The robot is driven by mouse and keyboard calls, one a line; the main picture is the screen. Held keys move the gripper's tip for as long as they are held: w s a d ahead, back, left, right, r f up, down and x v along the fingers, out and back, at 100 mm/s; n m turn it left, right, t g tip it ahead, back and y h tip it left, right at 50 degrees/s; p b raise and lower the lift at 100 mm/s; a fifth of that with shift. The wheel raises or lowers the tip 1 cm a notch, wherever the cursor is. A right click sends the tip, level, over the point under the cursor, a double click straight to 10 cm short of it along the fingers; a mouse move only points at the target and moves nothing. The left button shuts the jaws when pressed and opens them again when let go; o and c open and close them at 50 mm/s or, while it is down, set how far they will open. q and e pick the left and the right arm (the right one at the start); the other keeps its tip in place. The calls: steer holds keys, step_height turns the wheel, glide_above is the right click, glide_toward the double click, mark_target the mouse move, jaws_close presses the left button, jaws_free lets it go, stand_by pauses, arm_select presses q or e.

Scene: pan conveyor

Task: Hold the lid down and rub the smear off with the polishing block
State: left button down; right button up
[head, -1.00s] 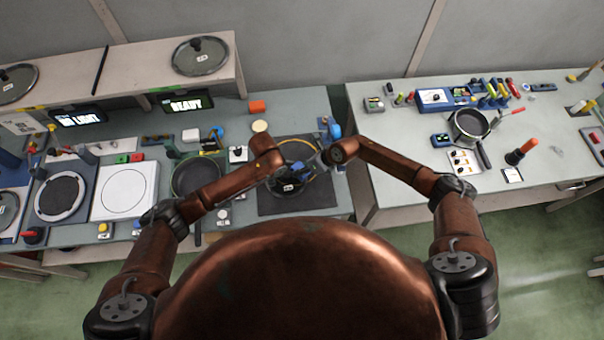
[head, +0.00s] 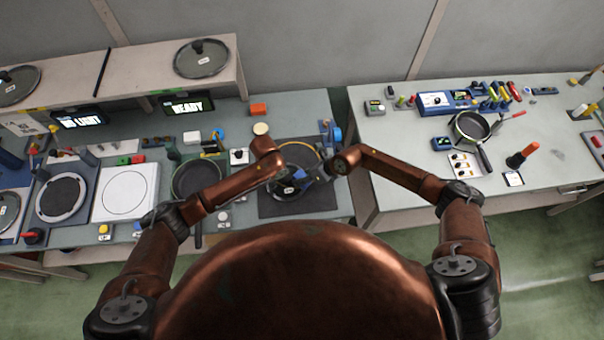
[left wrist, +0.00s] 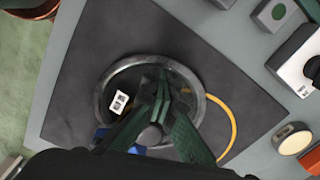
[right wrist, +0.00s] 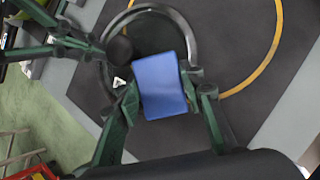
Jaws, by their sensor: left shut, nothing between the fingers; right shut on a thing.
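The round glass lid with a dark rim (left wrist: 103,88) lies on the dark mat; a white label (left wrist: 119,102) shows on it. Its dark knob also shows in the right wrist view (right wrist: 120,48). My left gripper (left wrist: 164,88) is shut and empty over the lid, its fingertips close to or on the glass; contact is unclear. My right gripper (right wrist: 162,90) is shut on the blue polishing block (right wrist: 160,86), which it holds over the lid's edge area. I cannot tell whether the block touches the lid. I cannot make out a smear; the fingers and block cover part of the glass.
A pan (head: 197,180) and a white round plate station (head: 125,192) stand to the left. Another table (head: 400,170) stands to the right, beyond a gap.

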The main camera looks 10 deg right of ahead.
arm_select(q)
steer(key=shift+s+f, duration=0.2)
steer(key=shift+f, duration=0.05)
arm_select(e)
steer(key=shift+s+f, duration=0.45)
arm_select(q)
steer(key=shift+a, duration=0.1)
arm_select(e)
steer(key=shift+w+d+r, duration=0.1)
steer(key=shift+d+r, duration=0.15)
steer(key=shift+r, duration=0.8)
steer(key=shift+w+d+r, duration=0.15)
steer(key=shift+d+r, duration=0.15)
steer(key=shift+r, duration=0.75)
steer(key=shift+w+d+r, duration=0.1)
steer(key=shift+d+r, duration=0.15)
steer(key=shift+r, duration=0.8)
steer(key=shift+r, duration=0.15)
steer(key=shift+d+r, duration=0.2)
steer(key=shift+r, duration=0.45)
steer(key=shift+d+r, duration=0.2)
steer(key=shift+r, duration=0.45)
arm_select(q)
steer(key=shift+r, duration=0.1)
arm_select(e)
steer(key=shift+w+r, duration=0.1)
